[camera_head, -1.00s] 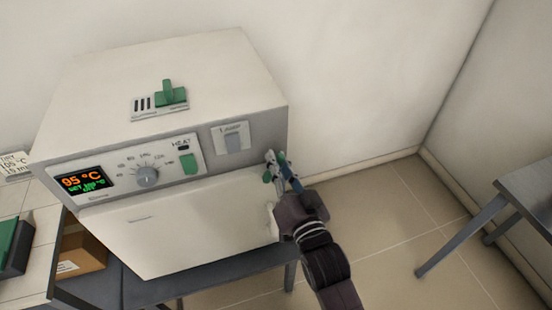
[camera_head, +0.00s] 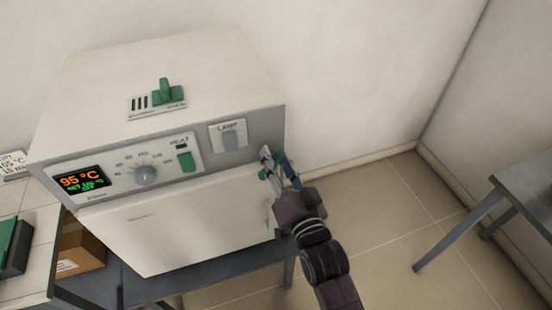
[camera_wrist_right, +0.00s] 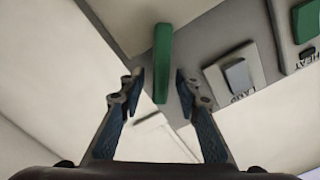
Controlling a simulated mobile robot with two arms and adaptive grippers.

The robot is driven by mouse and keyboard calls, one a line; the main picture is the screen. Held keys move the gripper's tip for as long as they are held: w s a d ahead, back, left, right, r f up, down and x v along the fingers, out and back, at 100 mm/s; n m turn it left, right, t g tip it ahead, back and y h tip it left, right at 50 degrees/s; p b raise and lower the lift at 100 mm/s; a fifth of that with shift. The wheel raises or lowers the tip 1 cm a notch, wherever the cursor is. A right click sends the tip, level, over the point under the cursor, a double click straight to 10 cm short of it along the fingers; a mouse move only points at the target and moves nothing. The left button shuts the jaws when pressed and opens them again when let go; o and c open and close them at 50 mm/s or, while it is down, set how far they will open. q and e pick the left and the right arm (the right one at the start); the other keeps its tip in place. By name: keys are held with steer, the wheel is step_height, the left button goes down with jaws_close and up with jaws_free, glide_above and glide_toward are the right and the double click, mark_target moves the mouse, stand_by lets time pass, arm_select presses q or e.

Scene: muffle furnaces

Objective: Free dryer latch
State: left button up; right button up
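The dryer is a pale box oven (camera_head: 180,235) with a closed-looking front door. A green latch handle (camera_wrist_right: 162,62) stands out at the right end of its grey front panel, above the door. My right gripper (camera_wrist_right: 159,84) is open, with one finger on each side of the green handle and visible gaps between. In the head view my right gripper (camera_head: 279,171) is at the dryer's front right corner and partly hides the latch. Whether a finger touches the handle is unclear. My left gripper is not in view.
The panel has a display (camera_head: 82,182) reading 95 °C, a knob (camera_head: 146,175), a green HEAT switch (camera_head: 187,162) and a grey LAMP switch (camera_head: 230,140). A green vent slider (camera_head: 167,93) is on top. A cardboard box (camera_head: 82,250) is below left.

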steer(key=v, duration=1.2)
steer(key=shift+c, duration=0.4)
